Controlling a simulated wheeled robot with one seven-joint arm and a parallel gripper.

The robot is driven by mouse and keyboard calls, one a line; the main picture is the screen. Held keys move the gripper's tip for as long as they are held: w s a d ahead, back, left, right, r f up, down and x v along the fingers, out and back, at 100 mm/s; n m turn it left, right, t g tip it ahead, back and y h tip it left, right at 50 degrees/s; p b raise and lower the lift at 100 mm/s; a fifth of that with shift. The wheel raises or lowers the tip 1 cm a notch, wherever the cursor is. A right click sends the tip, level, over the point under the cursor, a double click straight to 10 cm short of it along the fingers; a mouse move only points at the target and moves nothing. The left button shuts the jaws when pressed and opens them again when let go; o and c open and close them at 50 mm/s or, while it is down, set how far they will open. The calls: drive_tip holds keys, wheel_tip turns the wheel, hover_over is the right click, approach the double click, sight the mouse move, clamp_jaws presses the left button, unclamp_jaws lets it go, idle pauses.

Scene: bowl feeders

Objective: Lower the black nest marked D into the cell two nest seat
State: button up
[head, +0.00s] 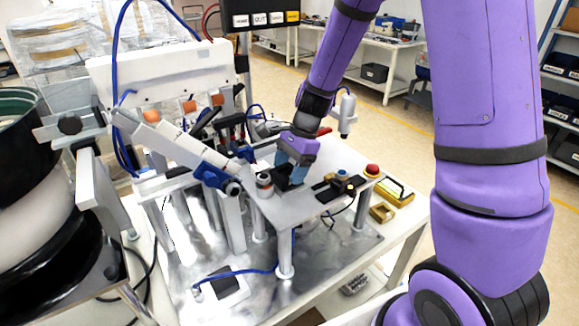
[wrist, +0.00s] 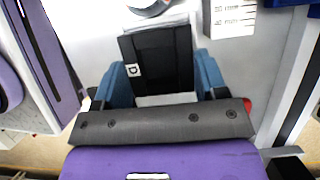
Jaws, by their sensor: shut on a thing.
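The black nest marked D (wrist: 158,58) sits between the blue fingers of my gripper (wrist: 165,85) in the wrist view. Its D label faces up on the left side of the nest. My gripper (head: 292,170) is shut on the nest, low over the grey raised plate in the head view. The nest (head: 284,183) shows there as a dark block under the fingers, partly hidden by them. I cannot tell whether it touches the plate. The cell two nest seat cannot be made out; the nest and gripper may cover it.
The raised plate (head: 275,208) stands on posts above a metal base. A dark fixture (head: 340,187) and a red button (head: 372,170) lie right of my gripper. A feeder track (head: 175,145) with a blue clamp comes in from the left.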

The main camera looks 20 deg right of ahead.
drive_tip(key=shift+f, duration=0.45)
drive_tip(key=o, duration=1.1)
drive_tip(key=shift+r, duration=0.1)
drive_tip(key=s+v, duration=0.1)
drive_tip(key=v, duration=0.9)
drive_tip(key=shift+s+d+r+n+t+h, duration=0.5)
drive_tip(key=shift+s+r+n+t+h, duration=0.4)
drive_tip(key=shift+s+r+n, duration=2.35)
drive_tip(key=shift+s+d+r+n+t+h, duration=0.85)
drive_tip(key=shift+s+r+n, duration=1.2)
drive_tip(key=shift+s, duration=2.25)
drive_tip(key=shift+s+d+r+n+t+h, duration=0.15)
drive_tip(key=shift+s+r+n+t+h, duration=0.75)
drive_tip(key=shift+s+r+n, duration=2.35)
drive_tip(key=shift+s+f+m+t+y, duration=0.35)
drive_tip(key=shift+s+f+m, duration=0.2)
drive_tip(key=shift+f+m, duration=0.1)
